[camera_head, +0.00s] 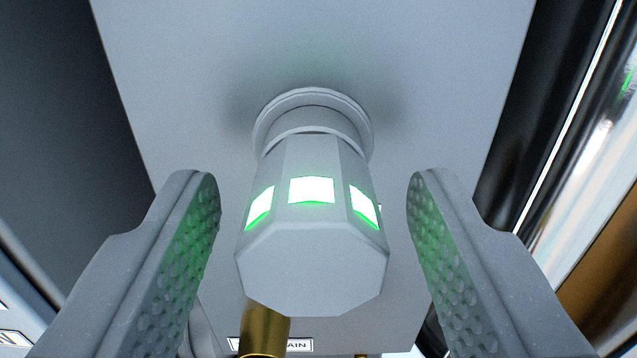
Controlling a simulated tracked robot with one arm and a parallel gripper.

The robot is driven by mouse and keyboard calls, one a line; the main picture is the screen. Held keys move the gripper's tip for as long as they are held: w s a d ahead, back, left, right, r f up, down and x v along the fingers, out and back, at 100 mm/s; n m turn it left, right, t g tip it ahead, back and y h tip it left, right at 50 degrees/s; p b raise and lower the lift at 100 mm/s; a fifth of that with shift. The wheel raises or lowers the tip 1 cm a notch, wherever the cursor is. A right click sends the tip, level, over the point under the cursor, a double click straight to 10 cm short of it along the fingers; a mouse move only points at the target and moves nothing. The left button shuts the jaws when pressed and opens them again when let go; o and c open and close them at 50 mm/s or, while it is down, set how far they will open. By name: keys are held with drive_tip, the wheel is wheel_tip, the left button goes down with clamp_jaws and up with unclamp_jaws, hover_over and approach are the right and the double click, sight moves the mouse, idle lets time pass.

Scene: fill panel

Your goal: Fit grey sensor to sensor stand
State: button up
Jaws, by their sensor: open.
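The grey sensor (312,262) is an eight-sided grey body with several lit green-white windows near its far end. It sits on a round collar (264,128) on the face of a large grey panel or block (420,60), which may be the sensor stand; I cannot tell for sure. The sensor points towards the camera and looks straight in the collar. My gripper (314,195) is open. Its two dimpled fingers stand left and right of the sensor, with a gap on each side, and do not touch it.
A brass-coloured pipe (264,330) runs below the sensor. A partly hidden label (299,345) ending in "AIN" sits behind it. A dark, shiny metal structure (590,130) is at the right. A dark surface (60,110) is at the left.

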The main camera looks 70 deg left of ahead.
sight(313, 284)
idle(0.5)
clamp_jaws()
drive_tip(key=shift+p+v, duration=0.55)
drive_tip(key=shift+v, duration=2.45)
